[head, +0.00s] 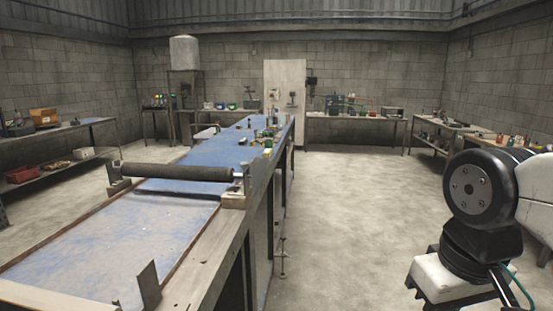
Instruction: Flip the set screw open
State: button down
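A dark mesh tube (178,172) lies level across the long blue-topped table, between two end supports. Its right end meets a metal bracket (240,184) on a light block at the table's right edge. A short pale shaft or fitting shows at that end. The set screw is too small to make out, so I cannot tell whether it is open or shut. The left end support (117,178) stands near the table's left edge. My arm shows at the right side, over the floor and well apart from the table. My gripper is not in view.
The long table's blue top (110,235) is mostly bare in front of the tube. An upright dark plate (149,285) stands near its front edge. Small items stand farther back. The floor (345,225) right of the table is clear. Workbenches line the walls.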

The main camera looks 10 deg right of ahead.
aim_at(244, 165)
jog(key=z, duration=0.5)
jog(key=i, duration=1.05)
jog(key=u, duration=0.6)
